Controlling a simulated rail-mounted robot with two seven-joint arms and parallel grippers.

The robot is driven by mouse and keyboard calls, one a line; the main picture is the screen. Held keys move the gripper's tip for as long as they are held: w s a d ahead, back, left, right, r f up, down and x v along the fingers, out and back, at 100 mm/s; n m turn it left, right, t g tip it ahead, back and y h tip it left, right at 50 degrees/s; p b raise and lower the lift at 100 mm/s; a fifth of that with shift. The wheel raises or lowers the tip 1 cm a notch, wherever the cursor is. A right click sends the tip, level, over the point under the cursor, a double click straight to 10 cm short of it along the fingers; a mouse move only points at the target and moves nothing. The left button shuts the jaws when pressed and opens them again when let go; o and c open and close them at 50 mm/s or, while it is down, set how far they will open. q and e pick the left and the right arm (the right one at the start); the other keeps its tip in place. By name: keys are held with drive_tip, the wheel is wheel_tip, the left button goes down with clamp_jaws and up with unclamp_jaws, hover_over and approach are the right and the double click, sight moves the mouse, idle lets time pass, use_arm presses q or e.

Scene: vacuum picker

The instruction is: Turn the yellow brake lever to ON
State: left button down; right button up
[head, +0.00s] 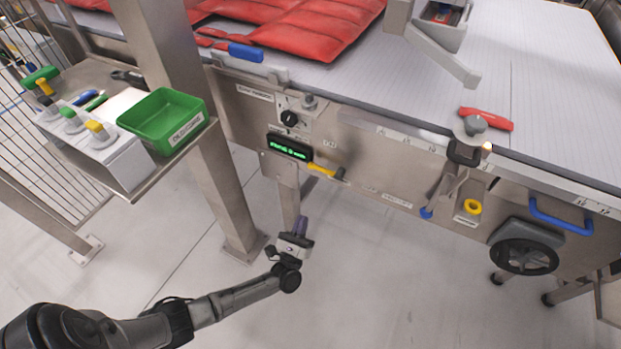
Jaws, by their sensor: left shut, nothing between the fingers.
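The yellow lever (321,170) sits on the steel front panel of the table, just below and right of a green-lit display (289,147). It slants slightly down to the right and has a dark end at its right. Small labels are near it, but I cannot read ON or OFF. My left gripper (300,225) is below and a little left of the lever, apart from it, in front of a table leg. My right gripper is not in view.
A black knob (289,118) is above the display. To the right are a clamp with a black top (464,153), a yellow ring (473,207), a blue handle (560,218) and a black handwheel (525,256). A side shelf with a green bin (166,121) is at left.

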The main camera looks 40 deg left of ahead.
use_arm(q)
drive_tip(key=shift+w, duration=0.1)
idle(0.4)
drive_tip(key=x, duration=0.4)
drive_tip(key=s+r+b+x, duration=0.1)
drive_tip(key=x, duration=0.3)
drive_tip(key=r+b+x, duration=0.1)
drive_tip(key=x, duration=0.3)
drive_tip(key=shift+s+r, duration=0.15)
drive_tip(key=shift+r, duration=0.05)
drive_tip(key=shift+a+r, duration=0.1)
drive_tip(key=shift+r, duration=0.15)
